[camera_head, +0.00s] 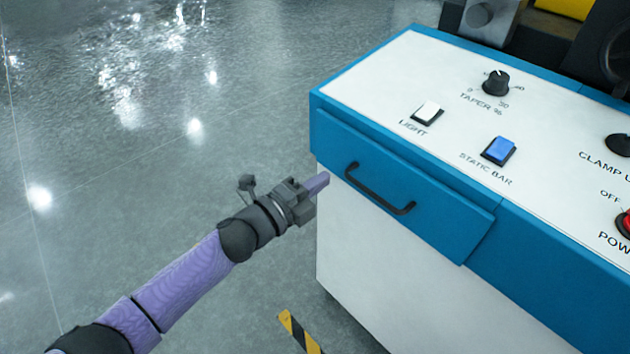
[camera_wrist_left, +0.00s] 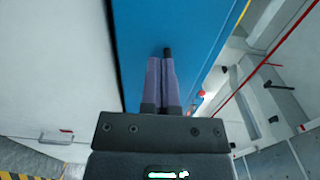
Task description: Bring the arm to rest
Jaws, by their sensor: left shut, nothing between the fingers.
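My left arm comes in from the lower left in the head view. Its gripper (camera_head: 318,184) is at the left edge of the blue and white machine cabinet, near the left end of the drawer. In the left wrist view the gripper's two purple fingers (camera_wrist_left: 162,75) lie side by side, shut and empty, in front of a blue panel. Whether the fingertips touch the cabinet I cannot tell. My right gripper is in neither view.
The cabinet has a blue drawer (camera_head: 420,200) with a black handle (camera_head: 378,190). Its white top carries a light switch (camera_head: 427,112), a blue static bar switch (camera_head: 498,150) and a taper knob (camera_head: 496,83). Open grey floor (camera_head: 130,150) lies left. A striped floor marking (camera_head: 298,332) is below.

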